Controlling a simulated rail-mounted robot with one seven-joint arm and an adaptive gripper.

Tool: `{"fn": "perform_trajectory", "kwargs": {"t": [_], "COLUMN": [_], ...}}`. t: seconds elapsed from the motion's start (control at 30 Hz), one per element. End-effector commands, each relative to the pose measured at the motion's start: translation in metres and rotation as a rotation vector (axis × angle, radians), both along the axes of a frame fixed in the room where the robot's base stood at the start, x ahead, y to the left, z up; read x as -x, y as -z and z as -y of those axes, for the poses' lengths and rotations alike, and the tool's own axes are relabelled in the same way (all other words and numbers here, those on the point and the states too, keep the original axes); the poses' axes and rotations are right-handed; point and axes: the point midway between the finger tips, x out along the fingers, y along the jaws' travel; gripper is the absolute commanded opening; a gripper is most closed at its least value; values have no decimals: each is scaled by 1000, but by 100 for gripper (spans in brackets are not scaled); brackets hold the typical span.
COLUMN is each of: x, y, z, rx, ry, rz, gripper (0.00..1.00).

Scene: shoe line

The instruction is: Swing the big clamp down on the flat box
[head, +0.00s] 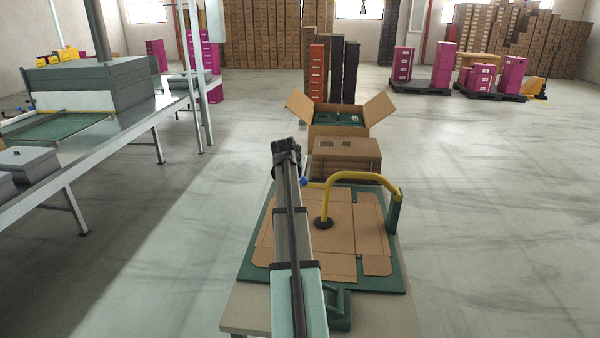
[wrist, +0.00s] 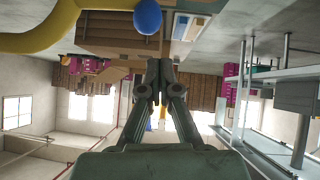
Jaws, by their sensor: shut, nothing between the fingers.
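The flat box (head: 290,235), an unfolded brown cardboard blank, lies on a green board (head: 251,262). The big clamp (head: 360,176) is a yellow tube hinged at a green post (head: 394,214) on the board's right side. Its black pad (head: 323,223) is over the middle of the cardboard and looks down on it; I cannot tell how firmly. Its blue knob (head: 303,182) points left, close to my arm. In the wrist view, the knob (wrist: 147,16) and yellow tube (wrist: 40,38) are at the top. My gripper (wrist: 160,72) is shut and empty, apart from the knob.
A closed brown carton (head: 345,158) and an open carton (head: 338,131) stand behind the board. A long metal bench (head: 120,115) runs along the left. Magenta boxes (head: 402,63) stand on pallets at the back right. The floor on the right is clear.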

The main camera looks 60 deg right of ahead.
Motion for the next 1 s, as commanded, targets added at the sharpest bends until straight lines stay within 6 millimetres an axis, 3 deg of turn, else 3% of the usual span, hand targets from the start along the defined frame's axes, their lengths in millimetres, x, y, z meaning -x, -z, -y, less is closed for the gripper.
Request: {"fn": "perform_trajectory", "kwargs": {"t": [0.2,0.43,1.0], "x": [10,18,20], "y": [-36,-63,-74], "z": [-35,-60,-70], "rx": [7,9,9], "ry": [-2,-1,0], "rz": [3,3,1], "gripper": [0,0,0]}}
